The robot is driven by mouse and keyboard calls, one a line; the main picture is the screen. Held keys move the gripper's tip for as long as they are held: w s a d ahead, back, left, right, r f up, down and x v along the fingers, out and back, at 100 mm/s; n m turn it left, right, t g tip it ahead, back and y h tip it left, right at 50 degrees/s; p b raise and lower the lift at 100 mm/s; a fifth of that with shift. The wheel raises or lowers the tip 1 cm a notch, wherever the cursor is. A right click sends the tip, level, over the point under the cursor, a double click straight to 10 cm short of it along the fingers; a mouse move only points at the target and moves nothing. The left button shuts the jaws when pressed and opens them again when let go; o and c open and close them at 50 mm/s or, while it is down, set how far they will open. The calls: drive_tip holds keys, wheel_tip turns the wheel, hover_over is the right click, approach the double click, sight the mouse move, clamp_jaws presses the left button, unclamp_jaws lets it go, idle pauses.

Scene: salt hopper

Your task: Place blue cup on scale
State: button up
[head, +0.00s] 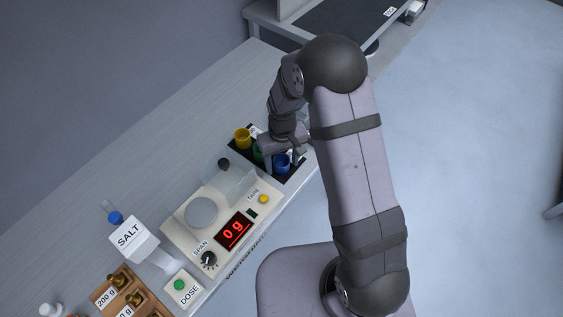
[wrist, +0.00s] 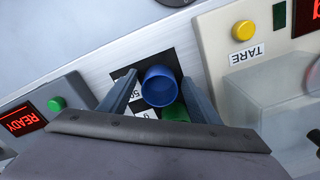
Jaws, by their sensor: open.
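The blue cup (head: 282,164) stands on a dark mat (head: 293,177) to the right of the scale. In the wrist view the blue cup (wrist: 160,87) lies between the two spread fingers of my gripper (wrist: 158,92). The fingers are open, one on each side of the cup, and I cannot tell whether either touches it. In the head view my gripper (head: 285,152) is over the cup row and partly hides it. The scale (head: 222,229) has a bare round pan (head: 201,212) and its display reads 0 g.
A green cup (head: 258,153) and a yellow cup (head: 242,138) stand beside the blue one. A clear shield (head: 235,183) rises on the scale's near-cup side. The salt hopper (head: 130,238), DOSE button (head: 180,286) and weight block (head: 118,293) are farther left.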

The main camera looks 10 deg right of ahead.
drive_tip(key=shift+f, duration=0.3)
drive_tip(key=c, duration=1.2)
wheel_tip(320, 180, up, 10)
drive_tip(key=b, duration=0.3)
